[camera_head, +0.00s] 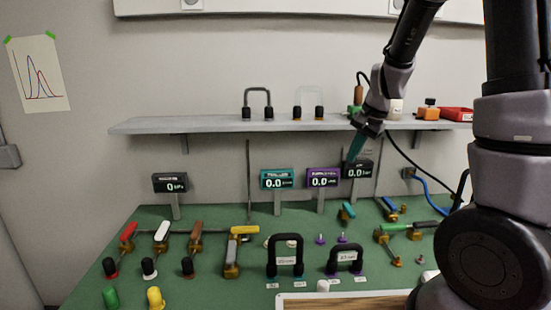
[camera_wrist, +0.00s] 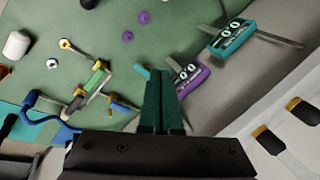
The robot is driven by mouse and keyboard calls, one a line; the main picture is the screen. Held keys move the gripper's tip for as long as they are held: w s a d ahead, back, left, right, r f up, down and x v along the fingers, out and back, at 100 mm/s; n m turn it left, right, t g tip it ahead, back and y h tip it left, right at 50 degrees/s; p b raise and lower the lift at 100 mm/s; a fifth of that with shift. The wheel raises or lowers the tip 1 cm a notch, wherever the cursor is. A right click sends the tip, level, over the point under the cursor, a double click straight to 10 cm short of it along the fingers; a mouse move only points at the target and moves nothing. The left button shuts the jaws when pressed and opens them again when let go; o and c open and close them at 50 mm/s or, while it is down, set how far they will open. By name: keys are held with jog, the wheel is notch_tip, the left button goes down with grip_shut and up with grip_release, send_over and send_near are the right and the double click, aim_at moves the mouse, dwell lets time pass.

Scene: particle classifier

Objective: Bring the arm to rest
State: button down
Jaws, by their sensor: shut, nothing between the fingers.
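My gripper (camera_head: 355,148) hangs from my arm at the right, in front of the shelf's lower edge and above the green bench. Its dark teal fingers are together and hold nothing. In the wrist view my gripper (camera_wrist: 160,75) shows its two fingers side by side, with no gap that I can make out. The fingertips appear near the purple display in the wrist view, and I see no contact with anything.
A grey shelf (camera_head: 215,125) runs behind the bench. The green bench (camera_head: 210,213) carries valves with coloured handles, black-handled blocks (camera_head: 285,242) and small displays on posts, including a teal one (camera_head: 277,179) and a purple one (camera_head: 323,177).

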jog(key=s+d+r+n+t, duration=0.2)
jog(key=s+r+n+t, duration=0.1)
jog(key=s+r, duration=1.4)
jog(key=s+n, duration=0.1)
jog(key=s, duration=0.2)
jog(key=shift+s+r+n+t, duration=0.3)
jog(key=shift+s+r+n, duration=0.1)
